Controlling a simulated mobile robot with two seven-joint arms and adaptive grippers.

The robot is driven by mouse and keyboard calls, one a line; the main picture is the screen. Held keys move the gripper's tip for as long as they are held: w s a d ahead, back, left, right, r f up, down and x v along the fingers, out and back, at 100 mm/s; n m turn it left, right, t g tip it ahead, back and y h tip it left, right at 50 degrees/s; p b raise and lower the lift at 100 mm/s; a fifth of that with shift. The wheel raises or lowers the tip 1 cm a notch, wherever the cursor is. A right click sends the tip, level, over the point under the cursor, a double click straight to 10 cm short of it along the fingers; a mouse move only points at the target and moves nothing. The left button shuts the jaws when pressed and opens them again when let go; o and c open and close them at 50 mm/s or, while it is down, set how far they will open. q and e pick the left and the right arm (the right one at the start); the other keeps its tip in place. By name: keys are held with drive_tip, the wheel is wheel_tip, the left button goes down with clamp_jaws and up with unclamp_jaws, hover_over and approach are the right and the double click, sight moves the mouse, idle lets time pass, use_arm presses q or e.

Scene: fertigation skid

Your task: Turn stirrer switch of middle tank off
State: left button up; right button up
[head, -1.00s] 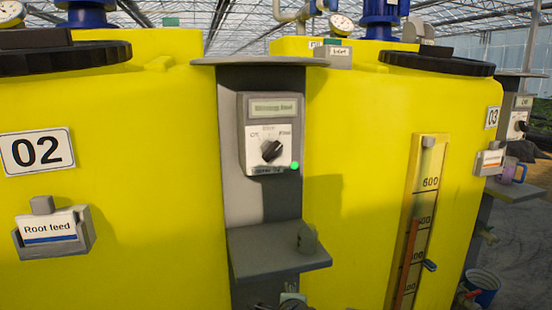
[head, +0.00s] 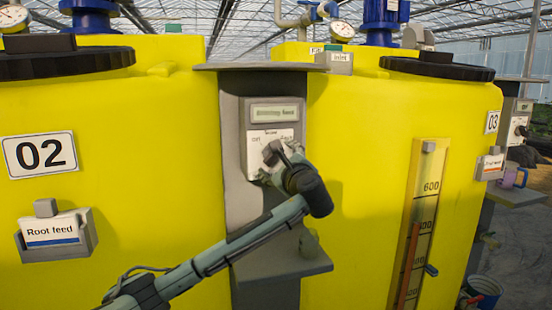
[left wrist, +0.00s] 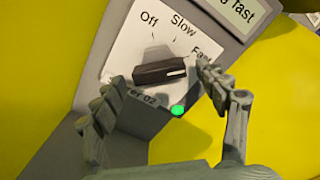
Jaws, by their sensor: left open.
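The stirrer switch is a black rotary knob (left wrist: 160,73) on a white plate marked Off, Slow and Fast, on a grey box (head: 249,136) between two yellow tanks. The plate's lower label, partly covered, ends in "02". The knob lies with its pale-marked end toward the Fast side. A green lamp (left wrist: 177,111) glows at the plate's lower corner. My left gripper (left wrist: 158,102) is open, its fingers apart on either side of the knob, with no clear grip on it. In the head view the left gripper (head: 275,157) hides most of the knob. My right gripper is not in view.
Tank 02 (head: 120,200) stands at left with a "Root feed" tag holder (head: 55,233). Tank 03 (head: 360,160) stands at right with a level gauge (head: 420,220). A grey shelf (head: 300,266) juts out below the box, close to my left arm.

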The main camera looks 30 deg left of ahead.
use_arm(q)
drive_tip(key=shift+w+a, duration=0.5)
drive_tip(key=shift+a, duration=0.05)
drive_tip(key=c, duration=1.2)
drive_tip(key=shift+o, duration=0.2)
